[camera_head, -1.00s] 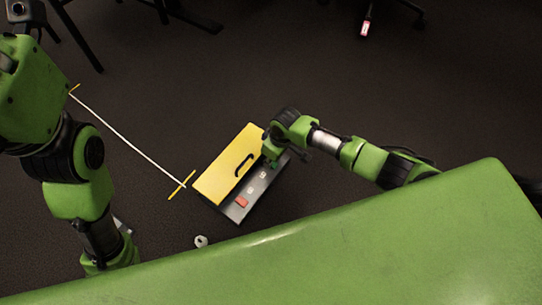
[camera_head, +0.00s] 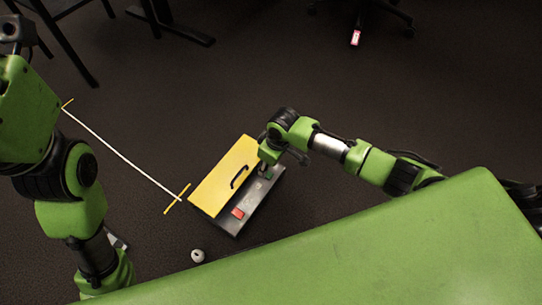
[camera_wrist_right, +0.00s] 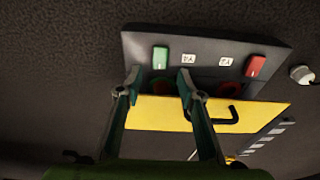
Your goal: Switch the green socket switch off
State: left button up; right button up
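A box with a grey panel (camera_wrist_right: 202,52) and a yellow face (camera_head: 225,178) with a black handle (camera_wrist_right: 222,116) lies on the dark floor. The green switch (camera_wrist_right: 160,55) is on the panel, at the left in the right wrist view; it also shows in the head view (camera_head: 268,175). A red switch (camera_wrist_right: 255,66) is at the panel's other end. My right gripper (camera_wrist_right: 160,80) is open, its two fingers apart on either side of a red round socket, just short of the green switch. Whether they touch the panel is unclear.
A small white round object (camera_head: 197,255) lies on the floor near the box. A white bar (camera_head: 120,152) with yellow ends lies to the left. Dark furniture legs stand at the back.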

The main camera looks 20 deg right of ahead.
aim_at(272, 177)
notch_tip(272, 177, up, 7)
jog(key=s, duration=0.1)
jog(key=shift+d+r, duration=0.15)
jog(key=shift+d, duration=0.25)
jog(key=shift+s, duration=0.1)
